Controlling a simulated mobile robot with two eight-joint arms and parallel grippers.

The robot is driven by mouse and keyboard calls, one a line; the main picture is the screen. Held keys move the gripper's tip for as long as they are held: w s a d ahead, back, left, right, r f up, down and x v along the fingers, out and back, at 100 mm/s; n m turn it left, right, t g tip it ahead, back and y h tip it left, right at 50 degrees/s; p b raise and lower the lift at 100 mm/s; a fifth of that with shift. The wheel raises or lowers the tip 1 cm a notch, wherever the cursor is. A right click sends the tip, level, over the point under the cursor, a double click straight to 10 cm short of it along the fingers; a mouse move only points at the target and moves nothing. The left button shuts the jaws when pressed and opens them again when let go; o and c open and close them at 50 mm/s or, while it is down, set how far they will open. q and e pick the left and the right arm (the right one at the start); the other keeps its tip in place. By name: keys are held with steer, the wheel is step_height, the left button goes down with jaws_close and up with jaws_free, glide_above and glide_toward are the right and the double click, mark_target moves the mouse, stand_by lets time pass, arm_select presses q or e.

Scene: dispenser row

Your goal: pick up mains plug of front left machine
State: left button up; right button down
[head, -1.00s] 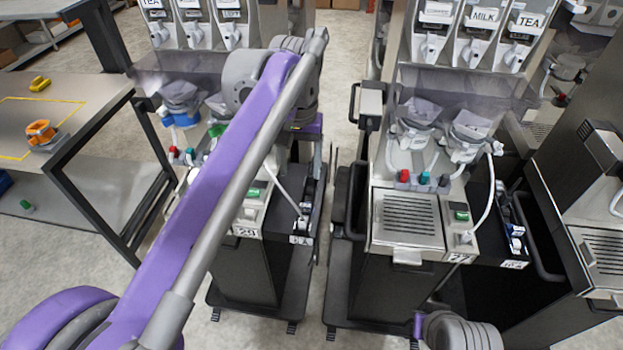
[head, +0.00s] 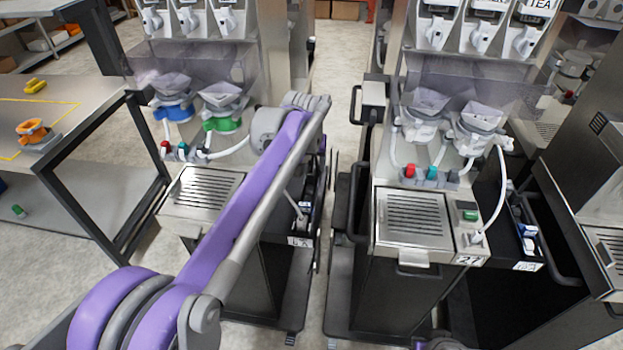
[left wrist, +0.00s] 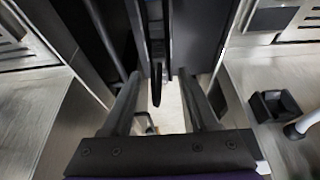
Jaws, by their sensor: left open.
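The front left machine (head: 203,188) has a metal drip tray and two funnels, one with a blue collar and one with a green collar. A narrow dark side tray (head: 303,222) on its right flank holds small white and blue parts, with a thin cable running in. I cannot tell which part is the mains plug. My right gripper is not in view.
The front right machine (head: 413,222) stands across a narrow gap, with black handles (head: 354,205) facing the gap. A metal table (head: 70,110) with an orange part (head: 32,131) stands at the left.

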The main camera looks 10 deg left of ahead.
mark_target(312, 171)
arm_select(q)
steer(key=x, duration=0.5)
jaws_close()
stand_by(0.3)
